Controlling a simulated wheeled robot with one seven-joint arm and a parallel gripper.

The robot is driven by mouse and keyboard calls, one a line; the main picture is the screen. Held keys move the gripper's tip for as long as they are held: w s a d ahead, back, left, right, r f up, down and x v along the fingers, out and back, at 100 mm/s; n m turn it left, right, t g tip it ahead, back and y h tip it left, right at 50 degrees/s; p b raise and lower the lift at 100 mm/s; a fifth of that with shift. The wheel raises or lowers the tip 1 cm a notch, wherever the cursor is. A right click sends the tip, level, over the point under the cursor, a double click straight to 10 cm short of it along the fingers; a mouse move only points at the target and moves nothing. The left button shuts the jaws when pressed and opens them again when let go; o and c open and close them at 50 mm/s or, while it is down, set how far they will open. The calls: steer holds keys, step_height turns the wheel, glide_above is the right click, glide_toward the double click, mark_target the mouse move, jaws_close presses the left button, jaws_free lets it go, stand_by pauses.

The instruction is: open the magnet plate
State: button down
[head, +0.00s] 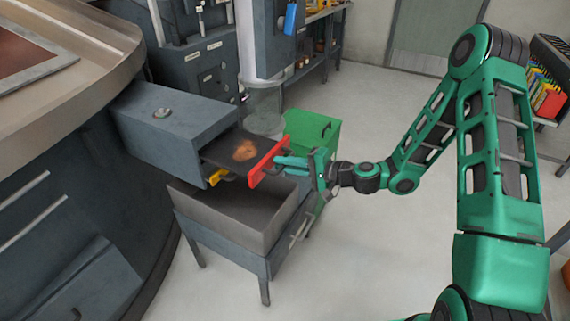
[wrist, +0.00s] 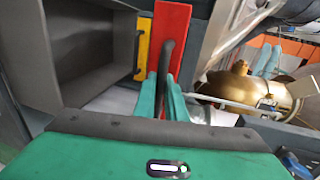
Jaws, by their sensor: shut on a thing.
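The magnet plate shows in the head view as a dark flat drawer (head: 232,153) with a red front (head: 268,163). It sticks out of a grey box housing (head: 165,122), and a brown patch lies on top of it. In the wrist view its red front (wrist: 172,22) carries a dark curved bar handle (wrist: 165,58). My gripper (head: 290,161) is shut on this handle, with its green fingers (wrist: 164,92) on either side of the bar. The fingertips are close to the red front. How far the plate runs inside the housing is hidden.
An open grey bin (head: 230,232) on legs stands underneath. A green box (head: 313,128) stands behind it. A round metal-rimmed machine (head: 110,60) fills the left.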

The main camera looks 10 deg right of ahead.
steer(key=c, duration=1.8)
jaws_free()
steer(key=shift+f, duration=0.1)
steer(key=shift+w, duration=0.1)
steer(key=shift+d, duration=0.1)
steer(key=v, duration=1)
steer(key=shift+s+d, duration=0.25)
